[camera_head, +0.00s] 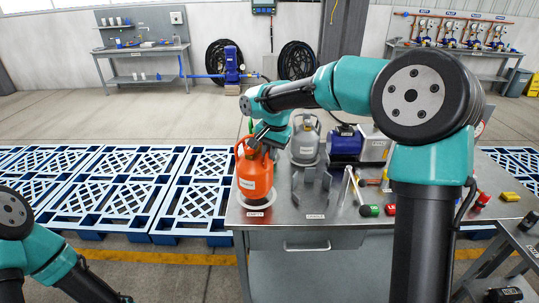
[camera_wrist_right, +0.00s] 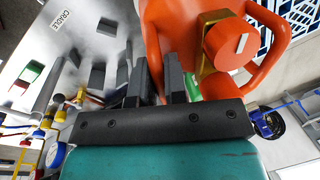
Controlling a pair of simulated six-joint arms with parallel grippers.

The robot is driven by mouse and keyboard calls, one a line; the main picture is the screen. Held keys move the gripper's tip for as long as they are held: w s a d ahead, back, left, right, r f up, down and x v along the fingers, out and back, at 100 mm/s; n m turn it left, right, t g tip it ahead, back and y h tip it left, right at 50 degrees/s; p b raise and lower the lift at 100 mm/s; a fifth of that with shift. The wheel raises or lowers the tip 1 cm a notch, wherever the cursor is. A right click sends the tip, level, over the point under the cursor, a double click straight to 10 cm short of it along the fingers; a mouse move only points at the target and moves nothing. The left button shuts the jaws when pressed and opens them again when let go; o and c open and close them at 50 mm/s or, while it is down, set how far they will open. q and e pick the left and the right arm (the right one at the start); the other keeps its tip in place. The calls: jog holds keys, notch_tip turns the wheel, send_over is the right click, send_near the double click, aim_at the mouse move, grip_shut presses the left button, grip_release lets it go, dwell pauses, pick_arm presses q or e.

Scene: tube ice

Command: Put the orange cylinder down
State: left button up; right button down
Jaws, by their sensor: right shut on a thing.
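The orange cylinder (camera_head: 254,176) is upright at the left end of the metal table, at a pale round ring (camera_head: 258,203); I cannot tell if its base touches it. My right gripper (camera_head: 268,137) reaches its top from the upper right and is shut on its collar handle. In the right wrist view, the orange cylinder (camera_wrist_right: 192,28) with its valve fills the upper right, and the fingers of my right gripper (camera_wrist_right: 157,85) are at its handle. My left arm shows at the lower left, but its gripper is out of view.
A grey cylinder (camera_head: 305,142) stands just right of the orange one, behind a grey cradle (camera_head: 311,190). Blue pallets (camera_head: 125,190) cover the floor at left.

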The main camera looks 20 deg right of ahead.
jog(key=shift+w+r, duration=0.1)
jog(key=shift+w+d, duration=0.15)
jog(key=shift+w, duration=0.25)
jog(key=shift+f, duration=1.95)
jog(key=c, duration=1.2)
grip_release()
jog(key=shift+s, duration=0.1)
jog(key=shift+o, duration=0.2)
notch_tip(320, 180, up, 12)
jog(key=s+d, duration=0.1)
jog(key=shift+s+d, duration=0.15)
jog(key=shift+s, duration=0.05)
